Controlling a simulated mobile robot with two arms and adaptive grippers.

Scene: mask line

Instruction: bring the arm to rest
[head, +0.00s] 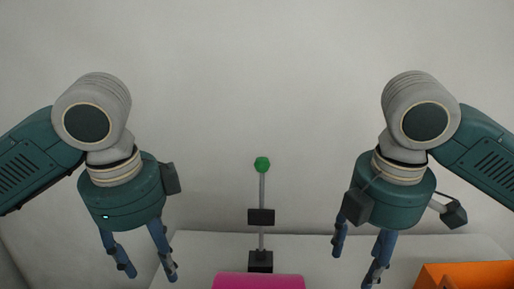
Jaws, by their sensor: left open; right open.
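My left gripper (149,273) hangs on the left side of the head view, its blue fingers pointing down and apart, with nothing between them. My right gripper (354,267) hangs on the right side, also open and empty, over the pale table (204,256). Both arms come in from the sides at about the same height. No mask shows in this view.
A thin pole with a green ball (262,164) on top stands on a black base (260,261) between the grippers. A magenta object (258,281) is at the bottom edge, partly cut off. An orange container (467,274) is at the bottom right. Behind is a plain grey wall.

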